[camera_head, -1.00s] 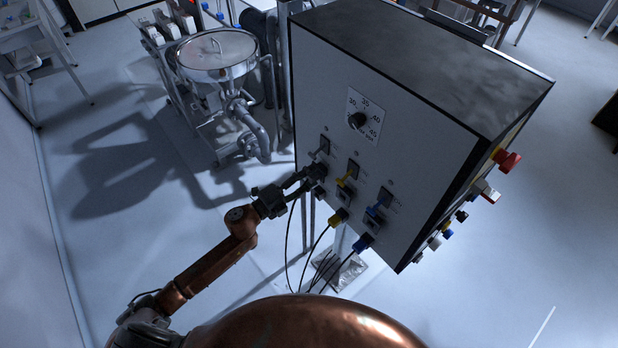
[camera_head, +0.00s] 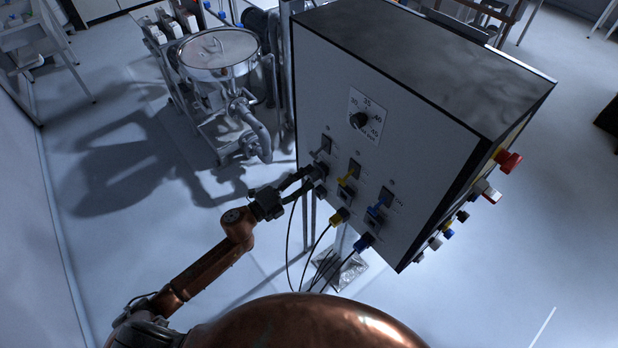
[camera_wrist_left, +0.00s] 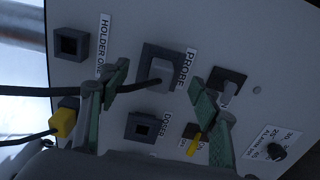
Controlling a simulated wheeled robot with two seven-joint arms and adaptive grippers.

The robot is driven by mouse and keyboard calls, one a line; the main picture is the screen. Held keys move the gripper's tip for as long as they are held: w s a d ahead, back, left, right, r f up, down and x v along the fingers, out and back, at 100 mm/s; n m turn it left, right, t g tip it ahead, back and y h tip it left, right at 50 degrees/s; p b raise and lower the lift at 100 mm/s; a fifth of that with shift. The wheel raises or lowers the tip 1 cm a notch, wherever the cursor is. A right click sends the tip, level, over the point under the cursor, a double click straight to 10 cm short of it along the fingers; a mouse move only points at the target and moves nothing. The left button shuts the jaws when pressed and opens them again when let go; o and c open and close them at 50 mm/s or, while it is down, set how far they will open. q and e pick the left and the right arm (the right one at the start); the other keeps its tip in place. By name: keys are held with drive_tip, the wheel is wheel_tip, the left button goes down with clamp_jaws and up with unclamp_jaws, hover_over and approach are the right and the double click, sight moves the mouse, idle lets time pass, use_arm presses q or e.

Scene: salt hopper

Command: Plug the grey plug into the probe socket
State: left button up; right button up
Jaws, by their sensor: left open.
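The grey plug (camera_wrist_left: 161,73) sits at the probe socket (camera_wrist_left: 149,58), which is labelled PROBE, with its body over the opening and its black cable running left. I cannot tell how deep it is in. My left gripper (camera_wrist_left: 160,82) is open in the left wrist view, with one green finger on each side of the plug and apart from it. In the head view my left gripper (camera_head: 307,180) is at the left edge of the control box front and mostly hides the plug. My right gripper is not in view.
The control box (camera_head: 420,85) has a dial and toggle switches. A yellow plug (camera_head: 339,215) and a blue plug (camera_head: 364,242) with cables hang low on its front. The empty HOLDER ONE socket (camera_wrist_left: 71,43) and DOSER socket (camera_wrist_left: 141,126) are nearby. A steel hopper (camera_head: 217,55) stands behind.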

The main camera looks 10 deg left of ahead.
sight(309, 178)
use_arm(q)
drive_tip(key=shift+v, duration=2.2)
drive_tip(key=v, duration=1.2)
